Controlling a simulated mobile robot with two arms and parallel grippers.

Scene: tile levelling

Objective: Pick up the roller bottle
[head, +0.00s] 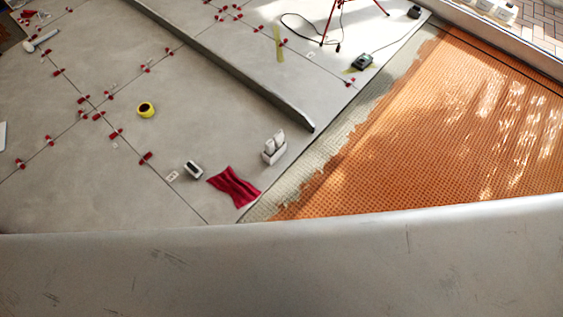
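Small white bottle-like items (279,136) stand upright in a pale holder (269,157) on the grey tiles, right of the red cloth (234,186). They are too small to tell whether one is the roller bottle. Neither of my grippers is in view, and nothing in the frame is being held.
Red levelling clips (146,158) line the tile joints. A yellow tape roll (146,109) and a small white-and-dark block (193,169) lie on the tiles. A long grey bar (230,66) crosses the floor. Orange matting (430,130) lies right. A scuffed grey surface hides the bottom.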

